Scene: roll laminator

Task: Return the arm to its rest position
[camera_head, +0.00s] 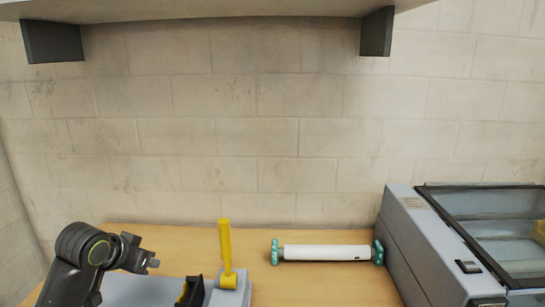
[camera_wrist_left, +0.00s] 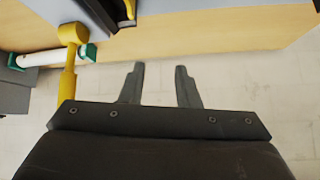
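My left arm comes in at the lower left of the head view, and its gripper (camera_head: 152,261) is over the left part of the wooden table (camera_head: 335,288). In the left wrist view the two fingers of the left gripper (camera_wrist_left: 160,82) are apart with nothing between them, and bare wall shows behind. My right gripper is in neither view.
A grey laminator (camera_head: 420,245) stands at the right. A white roll (camera_head: 325,252) with green ends lies beside it. A yellow-handled tool (camera_head: 226,245) stands upright near a black holder (camera_head: 193,292). A shelf (camera_head: 210,10) hangs above.

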